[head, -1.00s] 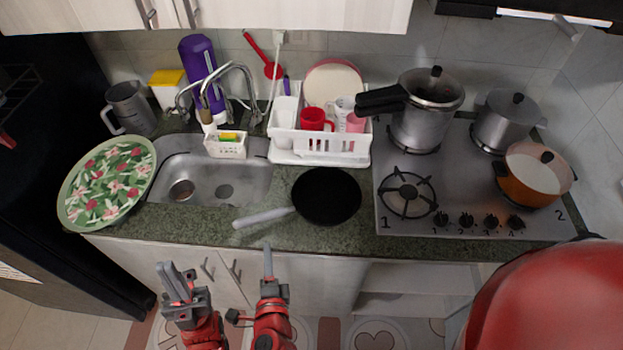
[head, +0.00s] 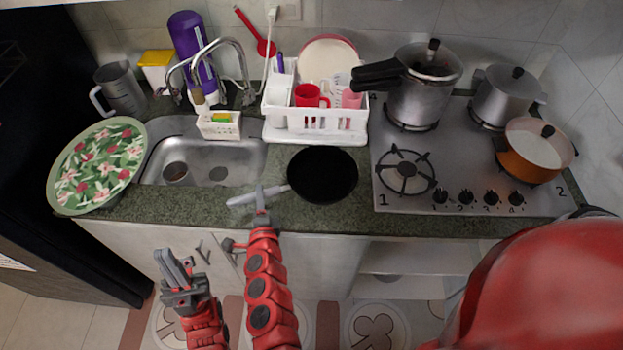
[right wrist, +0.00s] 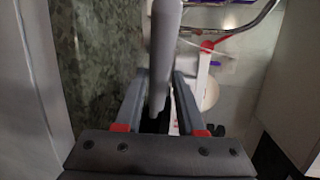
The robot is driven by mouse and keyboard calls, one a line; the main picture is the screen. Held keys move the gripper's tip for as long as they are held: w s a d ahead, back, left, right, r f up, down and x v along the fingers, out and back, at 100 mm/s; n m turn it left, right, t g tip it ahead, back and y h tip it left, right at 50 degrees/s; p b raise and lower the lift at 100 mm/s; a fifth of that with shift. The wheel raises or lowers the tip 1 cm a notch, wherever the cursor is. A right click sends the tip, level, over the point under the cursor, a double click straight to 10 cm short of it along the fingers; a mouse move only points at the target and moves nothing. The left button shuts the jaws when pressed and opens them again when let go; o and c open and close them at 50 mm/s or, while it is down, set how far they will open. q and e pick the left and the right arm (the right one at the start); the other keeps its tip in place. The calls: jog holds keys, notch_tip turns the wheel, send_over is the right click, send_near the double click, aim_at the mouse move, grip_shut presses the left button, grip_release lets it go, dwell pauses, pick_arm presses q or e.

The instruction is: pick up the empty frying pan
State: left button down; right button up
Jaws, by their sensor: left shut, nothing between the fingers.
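The empty black frying pan (head: 323,175) lies on the green counter, left of the stove, with its grey handle (head: 243,199) pointing left toward the counter's front edge. My right gripper (head: 262,192) is at the handle in the head view. In the right wrist view, the open right gripper (right wrist: 161,76) has one finger on each side of the handle (right wrist: 165,40); gaps show beside it, though contact deeper in is hard to tell. My left gripper (head: 172,262) is shut and empty, below and in front of the counter edge.
A sink (head: 205,160) and floral plate (head: 97,165) are to the left. A white dish rack (head: 316,136) with cups stands behind the pan. The stove (head: 450,180) at right carries a pressure cooker (head: 415,100), a steel pot (head: 503,98) and an orange pot (head: 530,160).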

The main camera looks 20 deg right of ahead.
jog(key=p+x, duration=0.1)
jog(key=x, duration=0.2)
jog(key=shift+w+r, duration=0.1)
jog(key=shift+w, duration=0.1)
jog(key=shift+w+d+f+p, duration=0.1)
jog(key=shift+w+f+p, duration=0.25)
jog(key=shift+w, duration=0.15)
grip_shut()
dwell(0.9)
